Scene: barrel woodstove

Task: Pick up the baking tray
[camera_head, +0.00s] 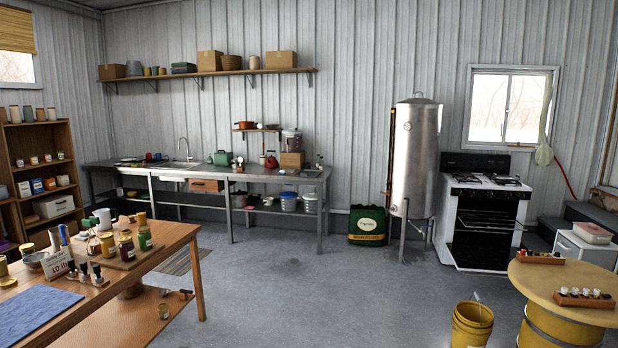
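I cannot make out a baking tray for certain anywhere in the camera_head view. A black and white stove (486,212) stands against the back wall at the right. Its front is dark with light lines across it, and I cannot tell whether a tray is inside. A long metal counter (245,178) with a sink runs along the back wall and bears several small items, too small to tell apart. Neither of my grippers is in view.
A wooden table (180,235) with jars and a blue cloth (35,310) stands at the near left. A yellow barrel table (560,285) and yellow bucket (472,325) stand at the near right. A metal tank (416,160) stands beside the stove. The middle floor is clear.

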